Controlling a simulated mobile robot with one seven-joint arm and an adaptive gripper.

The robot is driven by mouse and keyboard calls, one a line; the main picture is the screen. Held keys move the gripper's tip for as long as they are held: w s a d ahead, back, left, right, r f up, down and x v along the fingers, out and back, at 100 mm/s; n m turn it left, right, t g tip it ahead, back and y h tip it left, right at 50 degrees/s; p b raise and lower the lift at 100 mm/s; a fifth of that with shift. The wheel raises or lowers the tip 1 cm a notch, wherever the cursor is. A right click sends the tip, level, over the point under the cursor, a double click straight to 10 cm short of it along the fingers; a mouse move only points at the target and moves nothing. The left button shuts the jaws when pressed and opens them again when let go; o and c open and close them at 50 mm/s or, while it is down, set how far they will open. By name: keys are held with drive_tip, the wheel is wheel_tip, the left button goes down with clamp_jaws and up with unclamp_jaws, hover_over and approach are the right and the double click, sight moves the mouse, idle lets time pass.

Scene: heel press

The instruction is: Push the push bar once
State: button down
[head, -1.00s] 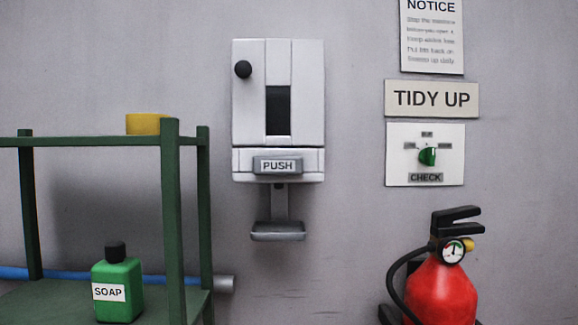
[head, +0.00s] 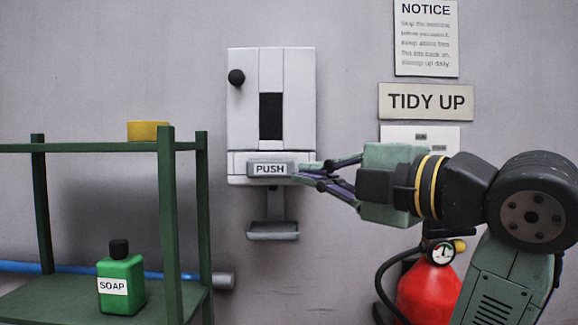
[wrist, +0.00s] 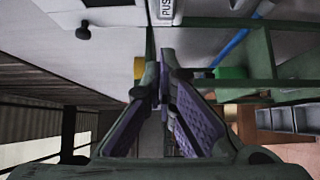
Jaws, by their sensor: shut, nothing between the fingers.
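The push bar (head: 269,169) is a grey bar marked PUSH, low on the front of a white wall dispenser (head: 298,95). Its label also shows at the top of the wrist view (wrist: 166,9). My gripper (head: 300,172) is shut and empty. Its fingertips are at the right end of the bar in the head view, pointing left. I cannot tell whether they touch the bar. In the wrist view the fingertips (wrist: 158,52) lie just below the bar's label.
A green shelf frame (head: 167,230) stands at the left, with a green soap bottle (head: 121,285) and a yellow block (head: 148,131). A grey tray (head: 272,231) hangs under the dispenser. A red fire extinguisher (head: 425,295) is behind my arm at lower right. Signs (head: 425,101) hang above it.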

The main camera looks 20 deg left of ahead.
sight(273, 167)
drive_tip(key=shift+d+f, duration=0.1)
drive_tip(key=shift+d, duration=0.2)
drive_tip(key=p+x, duration=0.1)
drive_tip(key=x, duration=0.3)
drive_tip(key=w+p+x, duration=0.1)
drive_tip(key=p+x, duration=0.1)
drive_tip(key=x, duration=0.2)
drive_tip(key=w+d+p+x, duration=0.1)
drive_tip(key=p+x, duration=0.1)
drive_tip(key=x, duration=0.2)
drive_tip(key=shift+w+a, duration=0.15)
drive_tip(key=shift+w+a+f+p, duration=0.1)
drive_tip(key=shift+w+f+p, duration=0.05)
drive_tip(key=shift+w+p, duration=0.15)
